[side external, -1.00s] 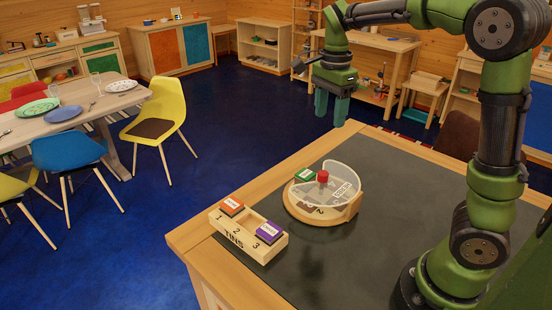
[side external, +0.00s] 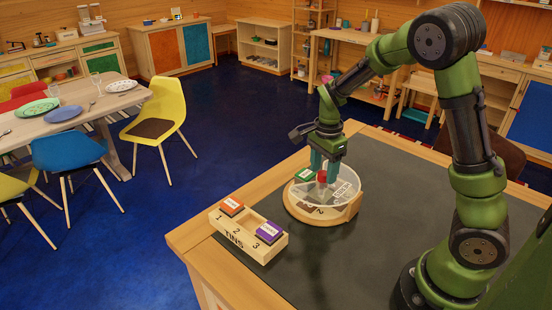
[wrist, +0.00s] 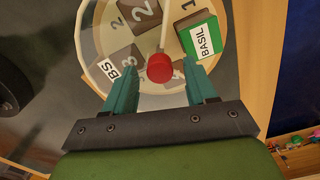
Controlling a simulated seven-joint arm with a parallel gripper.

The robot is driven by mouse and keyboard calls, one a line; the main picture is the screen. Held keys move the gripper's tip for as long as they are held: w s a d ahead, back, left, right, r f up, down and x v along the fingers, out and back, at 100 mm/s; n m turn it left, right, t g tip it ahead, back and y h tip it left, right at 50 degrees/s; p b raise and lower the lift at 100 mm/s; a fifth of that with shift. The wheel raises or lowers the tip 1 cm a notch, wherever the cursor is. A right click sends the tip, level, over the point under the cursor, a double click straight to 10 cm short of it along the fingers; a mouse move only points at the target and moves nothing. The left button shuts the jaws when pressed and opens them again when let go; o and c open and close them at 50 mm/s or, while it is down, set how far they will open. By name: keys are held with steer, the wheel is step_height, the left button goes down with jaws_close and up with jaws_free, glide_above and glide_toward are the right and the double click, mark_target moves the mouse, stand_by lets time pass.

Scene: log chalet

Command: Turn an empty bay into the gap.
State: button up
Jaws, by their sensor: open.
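The round wooden carousel (side external: 318,211) stands on the dark table mat, with a pale, partly see-through top marked HERBS. A red knob (side external: 322,177) rises at its centre and shows in the wrist view (wrist: 160,68). A green tin labelled BASIL (wrist: 200,36) sits in a bay marked 1; a bay marked 2 (wrist: 146,14) looks dark and empty. Exactly where the gap lies I cannot tell. My gripper (side external: 325,171) is open, pointing down over the carousel, its fingers (wrist: 160,80) on either side of the knob. Whether they touch it is unclear.
A wooden TINS rack (side external: 246,245) stands left of the carousel. Its slot 1 holds an orange tin (side external: 232,206), slot 3 a purple tin (side external: 269,231), and slot 2 is empty. The mat (side external: 400,200) is clear to the right.

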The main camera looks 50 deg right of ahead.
steer(key=shift+f, duration=0.2)
jaws_close()
stand_by(0.3)
steer(key=shift+n, duration=0.4)
